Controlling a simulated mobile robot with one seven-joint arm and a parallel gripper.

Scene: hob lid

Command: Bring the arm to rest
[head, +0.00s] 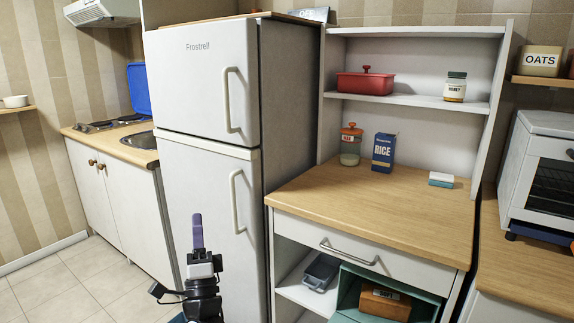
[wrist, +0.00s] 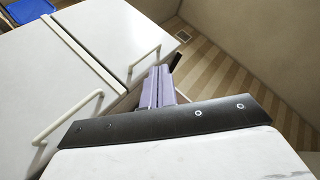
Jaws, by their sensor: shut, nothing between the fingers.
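My gripper (head: 197,231) stands upright in front of the fridge in the head view, with its purple fingers together and nothing between them. In the wrist view the purple fingers (wrist: 158,87) also show closed, apart from any object. The white two-door fridge (head: 202,90) is behind my gripper, and both its doors look shut. The hob (head: 110,124) is on the counter at the far left, with its blue lid (head: 138,89) standing raised behind it. My arm below the gripper is partly cut off by the bottom edge.
A wooden-topped cabinet (head: 375,205) stands right of the fridge. It bears a rice box (head: 383,153), a jar (head: 350,146) and a sponge (head: 441,180). Its open lower shelf holds a teal crate (head: 348,287). A white oven (head: 545,170) is at the right. Tiled floor (head: 75,280) is clear at the left.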

